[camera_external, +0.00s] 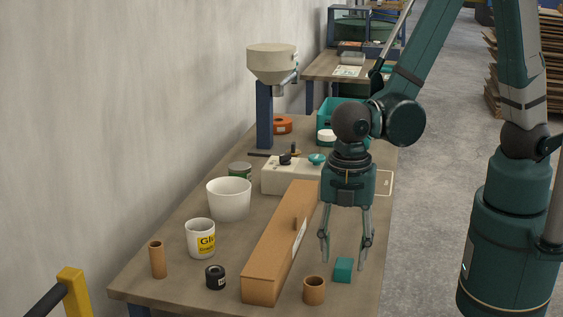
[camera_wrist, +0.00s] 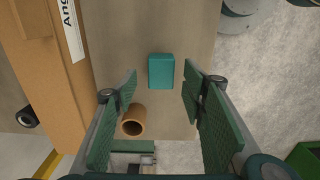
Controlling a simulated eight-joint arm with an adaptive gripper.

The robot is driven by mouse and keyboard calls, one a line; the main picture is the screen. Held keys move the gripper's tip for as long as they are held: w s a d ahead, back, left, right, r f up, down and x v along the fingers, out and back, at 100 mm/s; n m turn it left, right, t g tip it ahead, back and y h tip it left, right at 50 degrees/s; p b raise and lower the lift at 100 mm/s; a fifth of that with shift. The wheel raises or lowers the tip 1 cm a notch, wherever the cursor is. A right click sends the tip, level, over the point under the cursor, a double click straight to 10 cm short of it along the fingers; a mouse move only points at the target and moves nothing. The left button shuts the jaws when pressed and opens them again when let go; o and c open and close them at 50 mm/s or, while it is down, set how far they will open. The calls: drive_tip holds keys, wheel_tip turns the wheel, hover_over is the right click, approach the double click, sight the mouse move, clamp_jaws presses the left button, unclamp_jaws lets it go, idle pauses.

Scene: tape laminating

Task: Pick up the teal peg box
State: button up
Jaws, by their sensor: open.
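The teal peg box (camera_external: 343,270) is a small block on the table near its front right edge. In the wrist view the teal peg box (camera_wrist: 161,71) lies ahead of and between my finger pads, with nothing touching it. My gripper (camera_external: 345,265) points down and is open and empty, with its fingers apart above the block. In the wrist view my gripper (camera_wrist: 158,88) shows two green pads spread wide.
A short brown tube (camera_external: 314,290) stands just left of the block. A long cardboard box (camera_external: 281,245) lies further left. A black jar (camera_external: 215,277), a glue tub (camera_external: 200,238) and a white bucket (camera_external: 229,199) stand beyond it. The table's right edge is close to the block.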

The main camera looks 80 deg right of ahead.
sight(344, 264)
drive_tip(key=shift+s+a+f+b, duration=0.15)
drive_tip(key=shift+f+b, duration=0.25)
drive_tip(key=shift+f, duration=1.55)
drive_tip(key=c, duration=1)
